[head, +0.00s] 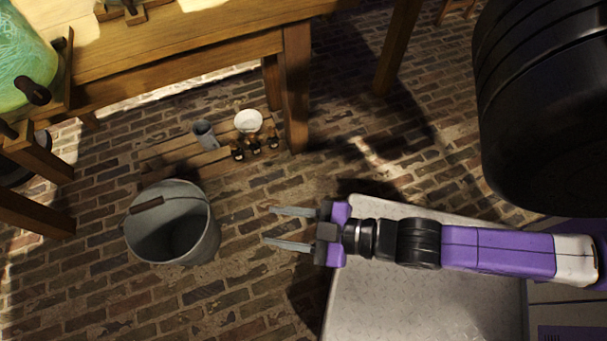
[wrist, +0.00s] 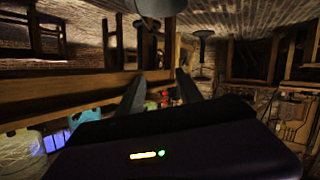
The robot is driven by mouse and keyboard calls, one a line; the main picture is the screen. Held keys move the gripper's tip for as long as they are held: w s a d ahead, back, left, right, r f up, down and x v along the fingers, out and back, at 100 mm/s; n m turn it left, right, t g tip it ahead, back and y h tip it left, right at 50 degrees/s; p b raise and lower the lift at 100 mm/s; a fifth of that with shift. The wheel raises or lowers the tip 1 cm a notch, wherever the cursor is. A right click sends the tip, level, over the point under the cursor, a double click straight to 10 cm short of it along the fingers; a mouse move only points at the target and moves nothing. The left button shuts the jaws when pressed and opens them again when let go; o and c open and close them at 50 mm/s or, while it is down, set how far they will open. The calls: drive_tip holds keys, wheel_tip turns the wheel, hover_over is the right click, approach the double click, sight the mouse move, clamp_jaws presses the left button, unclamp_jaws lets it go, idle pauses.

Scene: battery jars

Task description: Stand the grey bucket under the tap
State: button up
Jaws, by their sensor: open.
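The grey bucket (head: 172,232) stands upright on the brick floor at the left of the head view. It looks empty, and its handle with a wooden grip lies across the rim's far side. My gripper (head: 270,227) is open and empty, right of the bucket and apart from it, with its fingers pointing left. In the wrist view the gripper's fingers (wrist: 160,90) are spread with nothing held between them; I cannot make out the bucket there. A dark knob-like fitting (head: 33,91) by the green glass jar at the upper left may be the tap; I cannot tell.
A wooden table (head: 180,50) stands behind the bucket. A low wooden board (head: 170,154) beneath it holds a grey cup (head: 205,134), a white bowl (head: 248,121) and small dark items. The green jar (head: 22,65) is upper left. Bare brick floor lies around the bucket.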

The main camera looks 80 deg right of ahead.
drive_tip(key=s+r+m, duration=0.2)
drive_tip(key=s+r, duration=0.2)
drive_tip(key=r, duration=0.3)
drive_tip(key=shift+s+d+r+m, duration=0.15)
drive_tip(key=shift+s+d+m, duration=0.2)
drive_tip(key=shift+d+m, duration=0.1)
wheel_tip(320, 180, up, 27)
drive_tip(key=p, duration=2.7)
drive_tip(key=shift+r, duration=0.2)
